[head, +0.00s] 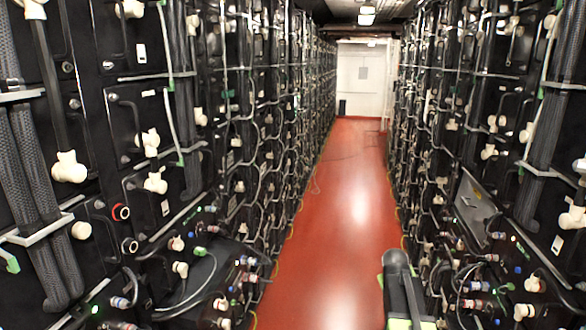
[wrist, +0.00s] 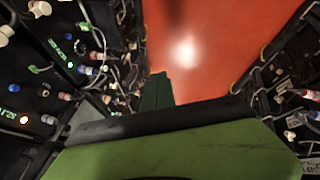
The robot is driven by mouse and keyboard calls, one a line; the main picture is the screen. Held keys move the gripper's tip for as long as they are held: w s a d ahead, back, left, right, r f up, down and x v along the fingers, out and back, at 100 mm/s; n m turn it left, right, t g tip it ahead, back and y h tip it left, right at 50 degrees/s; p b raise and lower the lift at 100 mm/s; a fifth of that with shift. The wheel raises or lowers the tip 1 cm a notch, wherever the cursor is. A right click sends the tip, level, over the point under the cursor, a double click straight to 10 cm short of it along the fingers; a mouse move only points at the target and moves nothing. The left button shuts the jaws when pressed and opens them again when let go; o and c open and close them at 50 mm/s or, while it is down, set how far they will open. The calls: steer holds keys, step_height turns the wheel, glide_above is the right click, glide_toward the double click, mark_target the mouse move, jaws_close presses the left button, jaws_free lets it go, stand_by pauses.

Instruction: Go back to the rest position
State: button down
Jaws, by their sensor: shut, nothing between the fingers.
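My gripper (wrist: 158,88) is shut and empty in the wrist view. Its dark green fingers rest together and point along the red floor, past a dark bar and a broad green part of my own arm. In the head view a dark grey and green part of my arm (head: 400,292) stands at the bottom, right of centre, in front of the right-hand racks. I cannot make out the fingertips there. The gripper touches nothing that I can see.
Tall black battery racks line the left (head: 125,95) and right (head: 455,120), with white fittings, cables and hoses jutting out. Yellow cable edges the floor.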

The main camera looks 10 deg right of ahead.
steer(key=s+a+f+n+y+b, duration=0.1)
steer(key=a+f+b, duration=0.15)
steer(key=a, duration=0.55)
steer(key=s+a+f+y+b, duration=0.1)
steer(key=s+a+f, duration=0.1)
steer(key=a+f, duration=0.35)
steer(key=s+a+f+g+y+b, duration=0.1)
steer(key=s+a+g, duration=0.3)
steer(key=s+a, duration=0.9)
steer(key=shift+s+a+f+m+g+y, duration=0.3)
steer(key=shift+a+f+g+y, duration=0.1)
steer(key=shift+a+f+y, duration=0.2)
